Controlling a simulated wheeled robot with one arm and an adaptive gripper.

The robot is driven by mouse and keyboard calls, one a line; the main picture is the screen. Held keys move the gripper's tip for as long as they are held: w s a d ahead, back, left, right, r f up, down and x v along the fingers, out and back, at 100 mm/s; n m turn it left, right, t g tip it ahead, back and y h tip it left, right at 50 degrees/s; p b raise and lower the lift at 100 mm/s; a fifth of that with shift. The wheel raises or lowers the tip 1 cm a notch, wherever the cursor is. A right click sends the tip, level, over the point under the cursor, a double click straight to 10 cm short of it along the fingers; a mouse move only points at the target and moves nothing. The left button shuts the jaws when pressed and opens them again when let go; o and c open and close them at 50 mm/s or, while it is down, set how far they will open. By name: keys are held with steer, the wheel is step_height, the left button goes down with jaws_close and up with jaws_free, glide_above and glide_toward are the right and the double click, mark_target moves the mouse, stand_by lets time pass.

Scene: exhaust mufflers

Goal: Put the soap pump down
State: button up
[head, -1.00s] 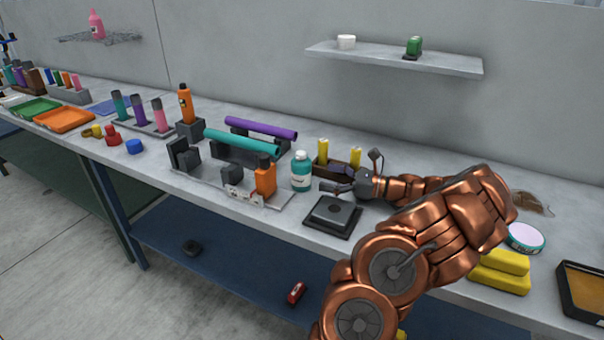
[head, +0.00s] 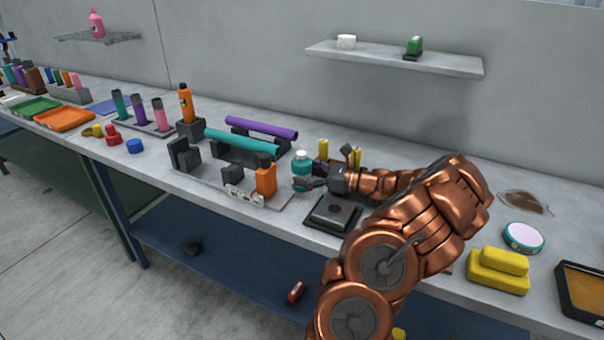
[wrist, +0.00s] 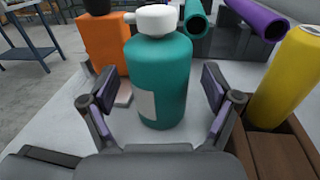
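The soap pump, a teal bottle (head: 301,169) with a white top, stands upright on the grey bench. In the wrist view the teal bottle (wrist: 160,80) shows a pale label and a white pump head. My gripper (head: 325,171) is low over the bench, just right of the bottle in the head view. In the wrist view its two fingers (wrist: 158,98) are spread wide to either side of the bottle, with gaps left and right. Nothing is held. Whether the fingertips reach past the bottle's middle is hard to tell.
A wooden holder with yellow cylinders (wrist: 286,85) is close right of my gripper. A black square stand (head: 332,212) sits in front. Teal and purple tubes (head: 262,128) rest on racks behind.

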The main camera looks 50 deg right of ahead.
mark_target(309, 161)
steer(key=c, duration=1.4)
steer(key=shift+r, duration=0.9)
step_height(309, 161, up, 2)
steer(key=s+a, duration=0.3)
steer(key=a, duration=0.1)
steer(key=s+a+b, duration=0.1)
steer(key=s+a, duration=0.2)
steer(key=a, duration=0.1)
steer(key=s+a+r+b, duration=0.1)
steer(key=s+a, duration=0.3)
steer(key=shift+s+a+r, duration=0.1)
steer(key=shift+a, duration=0.05)
